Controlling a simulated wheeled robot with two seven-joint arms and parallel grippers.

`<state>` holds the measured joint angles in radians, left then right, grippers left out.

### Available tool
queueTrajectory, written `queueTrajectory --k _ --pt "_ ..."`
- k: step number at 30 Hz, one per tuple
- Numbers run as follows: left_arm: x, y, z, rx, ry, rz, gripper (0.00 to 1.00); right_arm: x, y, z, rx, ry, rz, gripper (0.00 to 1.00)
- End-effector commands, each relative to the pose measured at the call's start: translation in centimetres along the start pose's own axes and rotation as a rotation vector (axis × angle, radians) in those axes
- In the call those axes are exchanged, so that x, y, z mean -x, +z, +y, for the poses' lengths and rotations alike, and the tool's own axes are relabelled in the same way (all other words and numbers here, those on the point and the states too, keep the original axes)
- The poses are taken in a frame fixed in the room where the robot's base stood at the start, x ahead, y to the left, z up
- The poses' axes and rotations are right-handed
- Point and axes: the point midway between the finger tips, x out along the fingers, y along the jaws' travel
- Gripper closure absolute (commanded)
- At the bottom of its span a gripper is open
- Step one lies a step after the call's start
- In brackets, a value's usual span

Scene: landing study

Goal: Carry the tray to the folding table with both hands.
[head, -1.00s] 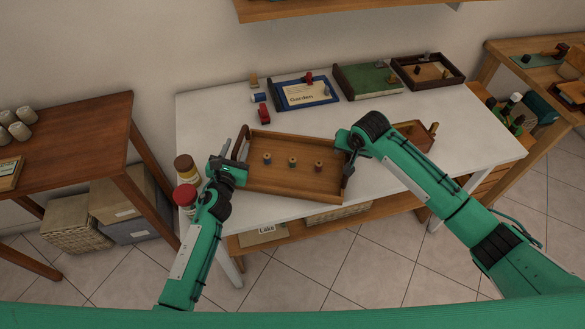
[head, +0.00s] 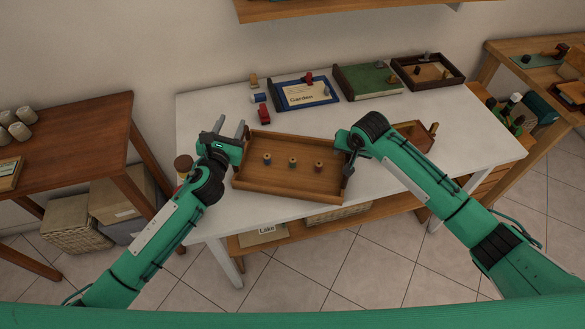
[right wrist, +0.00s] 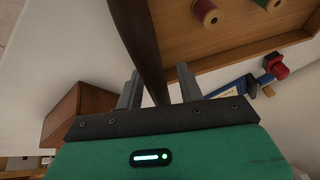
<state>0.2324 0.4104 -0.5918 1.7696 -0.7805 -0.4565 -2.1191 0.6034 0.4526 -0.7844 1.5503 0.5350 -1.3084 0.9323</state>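The wooden tray (head: 290,188) lies on the white table (head: 215,228) and holds three small spools (head: 292,162). My left gripper (head: 229,126) is open and empty at the tray's far left corner, fingers pointing away from me. My right gripper (head: 347,160) is at the tray's right side. In the right wrist view its open fingers (right wrist: 158,78) stand either side of the tray's dark side wall, with a gap showing on one side. A brown table (head: 70,150) stands at the left; I cannot tell whether it is the folding table.
A brown-lidded jar (head: 183,163) is partly hidden behind my left arm. A small wooden box (head: 414,137) sits right of the tray.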

Motion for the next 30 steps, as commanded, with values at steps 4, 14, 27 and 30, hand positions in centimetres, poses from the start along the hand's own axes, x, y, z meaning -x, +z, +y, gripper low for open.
queueTrajectory --k 4,14,27,30 --pt "0.0 0.4 0.1 0.001 0.000 0.002 0.61 0.6 0.0 0.0 0.000 -0.001 0.000 0.62" --pt "0.0 0.4 0.1 0.001 0.000 0.001 0.61 6.9 -0.1 0.0 0.001 -0.002 0.003 0.62" --pt "0.0 0.4 0.1 0.001 0.000 0.001 0.61 12.0 0.0 0.0 0.000 0.000 0.001 0.62" --pt "0.0 0.4 0.1 0.001 0.000 0.001 0.61 12.0 0.0 0.0 0.000 0.000 0.000 0.62"
